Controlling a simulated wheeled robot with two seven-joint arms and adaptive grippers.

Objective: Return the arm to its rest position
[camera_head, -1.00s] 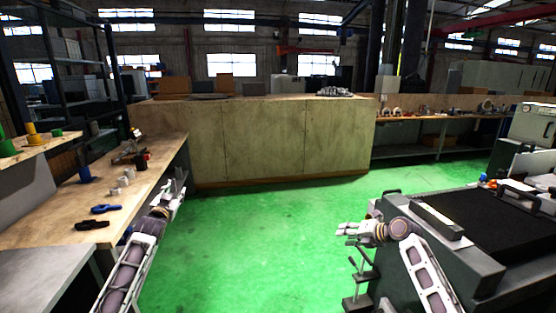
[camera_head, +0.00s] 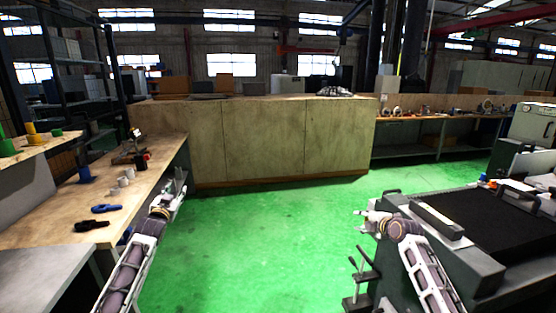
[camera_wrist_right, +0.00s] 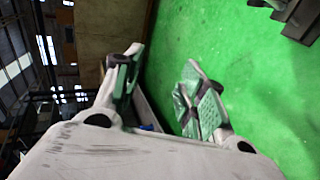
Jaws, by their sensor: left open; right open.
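My left gripper (camera_head: 177,188) is at the end of the left arm, beside the right edge of the wooden workbench. It is open, and I see nothing in it. My right gripper (camera_head: 362,220) is at the left edge of the dark machine, above the green floor, and points left. In the right wrist view its two fingers (camera_wrist_right: 162,88) are spread apart with nothing between them. Green floor and part of a bench show past the fingers.
The wooden workbench (camera_head: 130,205) on the left bears white cups, a blue tool (camera_head: 106,208) and a black tool (camera_head: 92,226). The dark machine (camera_head: 490,220) stands at right, with handles (camera_head: 362,275) at its left side. Green floor (camera_head: 260,240) between them is clear.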

